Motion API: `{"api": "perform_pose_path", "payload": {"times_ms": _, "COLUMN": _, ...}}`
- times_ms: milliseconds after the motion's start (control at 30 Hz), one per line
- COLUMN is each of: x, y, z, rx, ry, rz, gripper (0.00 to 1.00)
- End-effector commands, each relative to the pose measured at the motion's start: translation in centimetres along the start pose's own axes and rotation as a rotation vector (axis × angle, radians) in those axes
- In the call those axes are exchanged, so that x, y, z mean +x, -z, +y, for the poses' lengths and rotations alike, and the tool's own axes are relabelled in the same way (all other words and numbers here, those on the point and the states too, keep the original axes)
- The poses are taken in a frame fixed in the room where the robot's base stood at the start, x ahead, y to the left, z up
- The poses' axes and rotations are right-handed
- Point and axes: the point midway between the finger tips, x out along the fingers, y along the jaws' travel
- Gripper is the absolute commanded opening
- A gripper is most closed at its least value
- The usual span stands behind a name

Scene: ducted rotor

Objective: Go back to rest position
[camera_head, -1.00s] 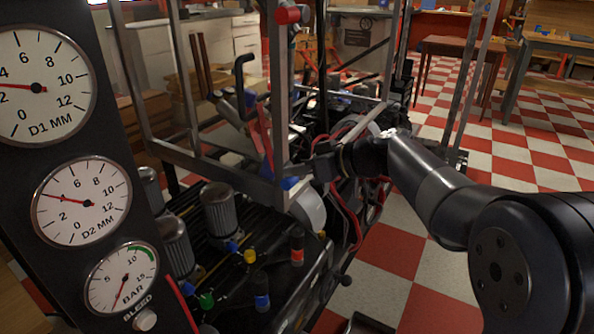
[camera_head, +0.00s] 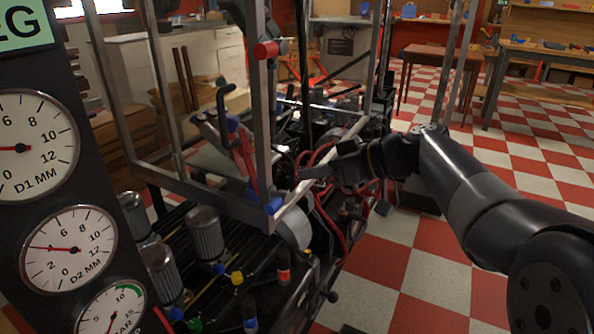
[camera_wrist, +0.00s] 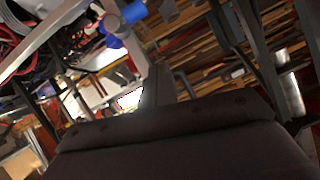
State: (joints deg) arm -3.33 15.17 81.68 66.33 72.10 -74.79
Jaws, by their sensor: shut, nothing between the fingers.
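My gripper (camera_head: 312,172) is at the end of my black and grey arm, which reaches in from the right in the head view. It is shut and holds nothing. It sits beside the grey metal frame (camera_head: 262,130), just right of the post with the blue corner piece; I cannot tell whether it touches the frame. In the wrist view a broad dark shape fills the lower part. The frame's pale bar and a blue part (camera_wrist: 115,28) show beyond it at the upper left. The fingertips cannot be made out there.
A gauge panel (camera_head: 100,190) with round dials stands at the left. Below the frame is a machine with grey cylinders (camera_head: 205,235), red hoses and coloured caps. The checkered floor (camera_head: 440,260) is open at the right. A wooden table (camera_head: 440,52) stands farther back.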

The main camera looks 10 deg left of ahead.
Motion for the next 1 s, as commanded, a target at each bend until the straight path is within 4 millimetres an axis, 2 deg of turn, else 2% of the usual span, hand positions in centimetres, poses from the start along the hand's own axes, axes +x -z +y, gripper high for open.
{"api": "perform_pose_path", "payload": {"times_ms": 100, "x": -0.6, "y": 0.0, "z": -0.1, "rx": 0.001, "ry": 0.001, "rz": -0.001, "gripper": 0.00}}
{"api": "perform_pose_path", "payload": {"times_ms": 400, "x": -0.6, "y": -0.1, "z": -0.1, "rx": 0.000, "ry": 0.001, "rz": -0.001, "gripper": 0.00}}
{"api": "perform_pose_path", "payload": {"times_ms": 567, "x": 0.2, "y": -0.1, "z": 0.0, "rx": 0.000, "ry": 0.002, "rz": -0.001, "gripper": 0.00}}
{"api": "perform_pose_path", "payload": {"times_ms": 667, "x": 1.6, "y": -0.2, "z": 0.1, "rx": -0.001, "ry": 0.005, "rz": -0.002, "gripper": 0.00}}
{"api": "perform_pose_path", "payload": {"times_ms": 1000, "x": 8.3, "y": -0.3, "z": 0.7, "rx": -0.001, "ry": 0.005, "rz": -0.002, "gripper": 0.00}}
